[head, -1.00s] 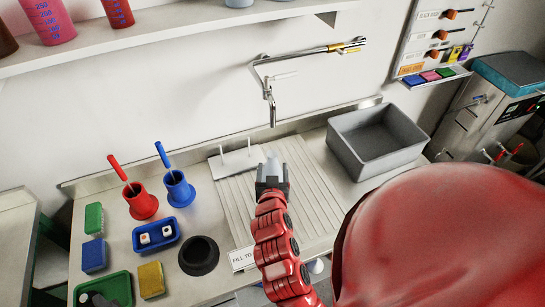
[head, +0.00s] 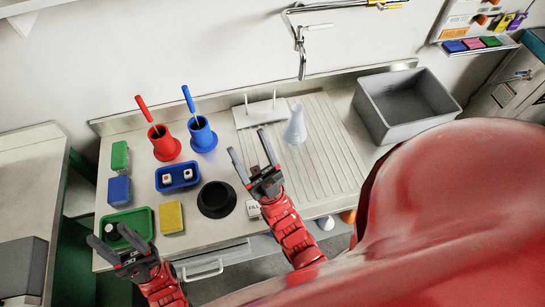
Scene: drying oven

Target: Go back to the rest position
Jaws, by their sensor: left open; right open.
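My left gripper (head: 120,247) is open and empty at the lower left, in front of the green tray (head: 143,212). My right gripper (head: 252,162) is open and empty above the counter, between the black round holder (head: 216,199) and the ribbed drain board (head: 330,150). A translucent white flask (head: 295,125) stands upright on the drain board, apart from the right gripper. A large red rounded surface hides the lower right.
A red holder (head: 164,147) and a blue holder (head: 203,138) with sticks stand behind a blue tray (head: 190,185). A yellow sponge (head: 171,217) lies in front.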

